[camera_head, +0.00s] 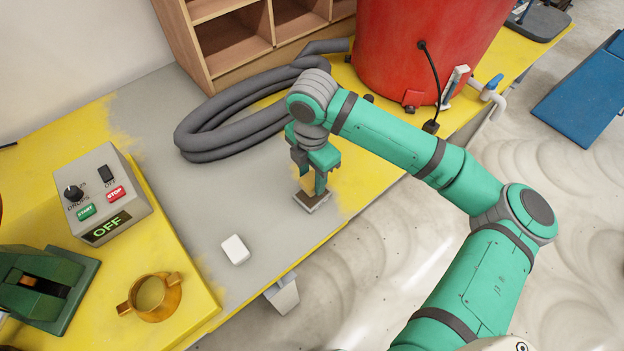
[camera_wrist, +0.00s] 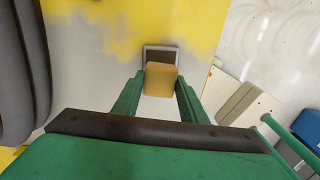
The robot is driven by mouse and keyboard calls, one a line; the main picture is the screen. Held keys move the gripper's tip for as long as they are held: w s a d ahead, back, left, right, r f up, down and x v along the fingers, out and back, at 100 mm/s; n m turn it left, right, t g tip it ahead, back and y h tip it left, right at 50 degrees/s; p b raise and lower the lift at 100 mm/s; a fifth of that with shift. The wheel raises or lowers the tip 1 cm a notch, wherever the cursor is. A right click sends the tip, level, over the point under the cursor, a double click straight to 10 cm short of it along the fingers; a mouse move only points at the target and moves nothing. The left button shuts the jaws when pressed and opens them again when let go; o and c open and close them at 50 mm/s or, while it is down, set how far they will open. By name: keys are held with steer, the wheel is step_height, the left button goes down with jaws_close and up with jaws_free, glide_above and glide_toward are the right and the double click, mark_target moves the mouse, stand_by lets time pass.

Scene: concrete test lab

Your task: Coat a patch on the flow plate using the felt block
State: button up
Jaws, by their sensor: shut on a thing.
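My gripper (camera_head: 313,178) points down over the grey part of the table and is shut on a tan block, which I take as the felt block (camera_head: 307,184). In the wrist view the block (camera_wrist: 162,78) sits between the two green fingers (camera_wrist: 160,95). A small dark square plate with a pale rim, seemingly the flow plate (camera_head: 312,203), lies under the block. In the wrist view the plate (camera_wrist: 160,49) shows partly behind the block, which hides the rest. I cannot tell whether block and plate touch.
A white block (camera_head: 235,249) lies on the table (camera_head: 200,210) near its front edge. A control box (camera_head: 108,195) reading OFF and a brass pot (camera_head: 151,296) stand at left. A coiled grey hose (camera_head: 225,125) and a red drum (camera_head: 425,45) are behind. Grey table between box and plate is mostly clear.

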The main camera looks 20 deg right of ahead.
mark_target(312, 180)
steer(key=shift+r, duration=1.7)
steer(key=shift+s, duration=0.1)
